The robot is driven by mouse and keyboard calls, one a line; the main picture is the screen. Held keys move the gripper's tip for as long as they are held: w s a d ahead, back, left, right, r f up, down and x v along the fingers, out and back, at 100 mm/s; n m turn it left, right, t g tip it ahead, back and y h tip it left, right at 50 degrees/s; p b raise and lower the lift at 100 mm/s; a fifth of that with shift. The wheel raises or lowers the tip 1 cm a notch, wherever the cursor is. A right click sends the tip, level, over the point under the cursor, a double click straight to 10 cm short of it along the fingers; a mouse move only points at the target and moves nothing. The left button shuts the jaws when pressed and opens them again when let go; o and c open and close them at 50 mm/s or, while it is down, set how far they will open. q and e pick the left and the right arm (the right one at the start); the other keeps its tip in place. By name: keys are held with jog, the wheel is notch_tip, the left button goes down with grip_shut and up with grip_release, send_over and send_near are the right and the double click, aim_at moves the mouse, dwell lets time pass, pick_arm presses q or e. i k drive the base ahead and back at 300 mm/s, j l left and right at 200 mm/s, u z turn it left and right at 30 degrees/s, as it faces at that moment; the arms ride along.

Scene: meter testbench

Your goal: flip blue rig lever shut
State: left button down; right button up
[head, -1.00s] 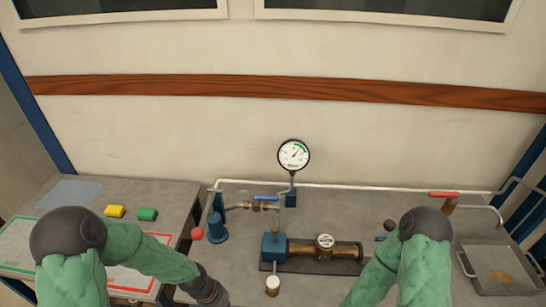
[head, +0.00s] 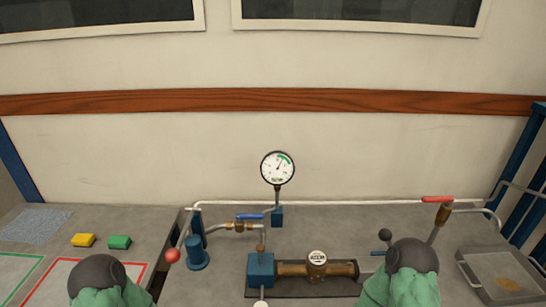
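The blue rig lever (head: 249,216) lies level on top of a small brass valve (head: 239,227) in the pipe left of the gauge. My two arms reach in from the bottom, the left one in front of the marked mats and the right one in front of the right end of the rig. Both grippers are out of the picture, so what they hold is hidden.
A round gauge (head: 277,168) stands behind the rig. A brass meter (head: 316,263) sits between blue clamps. A red lever (head: 437,199) is at the right above a metal tray (head: 497,272). Yellow (head: 83,240) and green (head: 119,242) blocks lie at the left. A red ball knob (head: 172,255) stands near the bench gap.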

aim_at(239, 216)
jog(key=k+j+z, duration=0.1)
jog(key=z, duration=0.3)
jog(key=k+j+z, duration=0.1)
jog(key=z, duration=0.3)
jog(key=k+z, duration=0.1)
jog(key=z, duration=0.3)
